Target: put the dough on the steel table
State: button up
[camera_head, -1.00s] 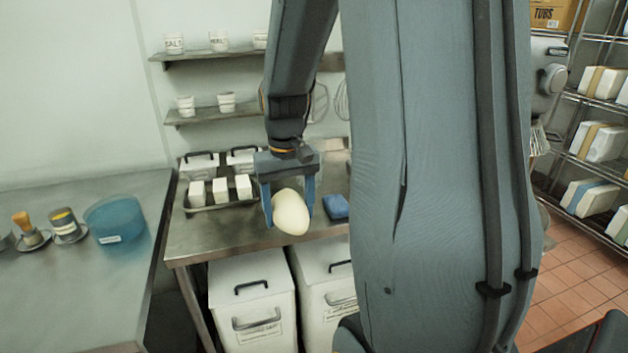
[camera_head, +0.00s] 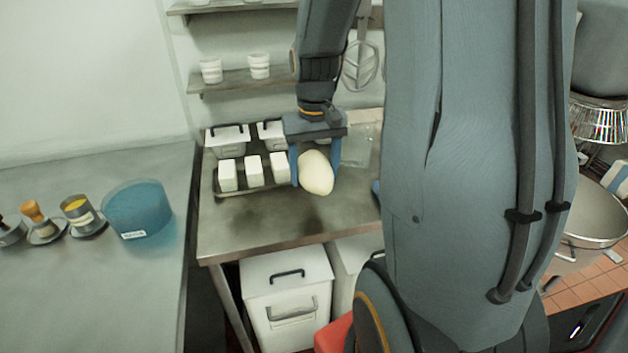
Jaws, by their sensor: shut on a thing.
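The dough (camera_head: 317,174) is a pale, smooth, egg-shaped lump. My gripper (camera_head: 315,168) points down and is shut on it, with one blue finger at each side. The dough appears to hang above the small metal table (camera_head: 265,217) at the back; its exact height is hard to judge. Another grey metal worktop (camera_head: 90,270) runs along the left side. The pictures do not settle which of the two is the steel table.
A tray (camera_head: 223,192) with several white blocks stands behind the gripper. A blue tub (camera_head: 138,208) and small containers stand on the left worktop, whose front is bare. White bins (camera_head: 287,290) sit below the back table. A steel mixing bowl (camera_head: 590,215) is at right.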

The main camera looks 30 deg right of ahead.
jog(key=f, duration=0.3)
jog(key=shift+s+d+f, duration=0.1)
jog(key=shift+d+f, duration=0.05)
jog(key=shift+d, duration=0.1)
jog(key=shift+f+p, duration=0.65)
jog(key=shift+f, duration=1.4)
jog(key=shift+f, duration=0.1)
jog(key=o, duration=1.8)
jog(key=shift+o, duration=0.2)
